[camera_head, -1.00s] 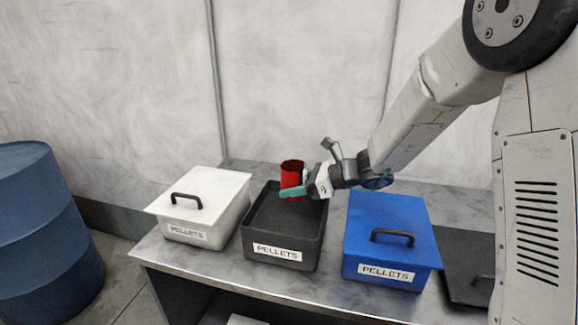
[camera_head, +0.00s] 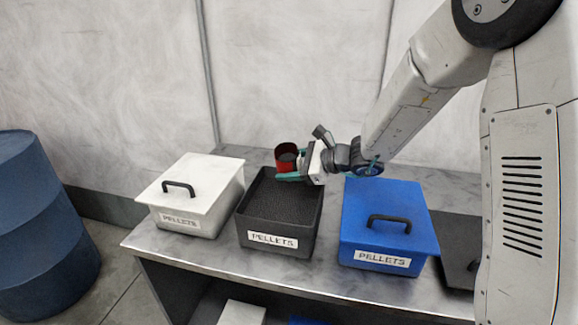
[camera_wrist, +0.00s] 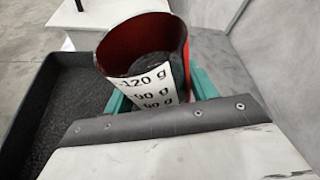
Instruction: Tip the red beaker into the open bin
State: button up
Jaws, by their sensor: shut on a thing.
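The red beaker (camera_head: 283,166) is held over the back edge of the open black bin (camera_head: 305,238). Its mouth leans somewhat toward the head camera, and dark grey contents show inside. In the wrist view the beaker (camera_wrist: 178,50) has a white gram scale, and its dark contents lie below the rim. My gripper (camera_head: 290,176) is shut on the beaker, its green fingers on either side of it in the wrist view. The open bin, labelled PELLETS, has a dark grainy floor or fill; it also shows at left in the wrist view (camera_wrist: 30,88).
A lidded white bin (camera_head: 200,200) stands left of the open bin and a lidded blue bin (camera_head: 385,215) right of it, both on the metal bench (camera_head: 225,258). A dark lid (camera_head: 456,262) lies at the right. A blue barrel (camera_head: 35,230) stands at far left.

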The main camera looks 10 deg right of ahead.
aim_at(290, 144)
jog(key=n, duration=0.1)
jog(key=t, duration=0.1)
jog(key=w+n, duration=0.1)
jog(key=shift+d+f+n+t, duration=0.2)
jog(key=shift+f+n+t, duration=0.1)
jog(key=shift+t, duration=0.1)
jog(key=shift+w+r+n+t, duration=0.15)
jog(key=shift+r+n+t, duration=0.55)
jog(key=shift+r+n, duration=0.55)
jog(key=shift+r+n+t, duration=0.5)
jog(key=shift+r+n, duration=0.35)
jog(key=shift+n, duration=0.4)
jog(key=shift+s+a+r+n+t+y, duration=0.1)
jog(key=shift+s+r+n+t+y, duration=0.25)
jog(key=shift+n, duration=0.3)
jog(key=shift+s+r+n+t+y, duration=0.1)
jog(key=shift+r+n+t, duration=0.05)
jog(key=shift+r+n, duration=0.4)
jog(key=shift+s+a+r+n+t+y, duration=0.15)
jog(key=shift+s+r+n+y, duration=0.2)
jog(key=shift+n, duration=0.5)
jog(key=shift+s+a+r+n+t+y, duration=0.1)
jog(key=shift+s+r+n+y, duration=0.15)
jog(key=shift+n, duration=0.65)
jog(key=shift+s+a+r+n+t+y, duration=0.15)
jog(key=shift+s+r+n+y, duration=0.2)
jog(key=shift+n, duration=0.5)
jog(key=shift+w, duration=0.1)
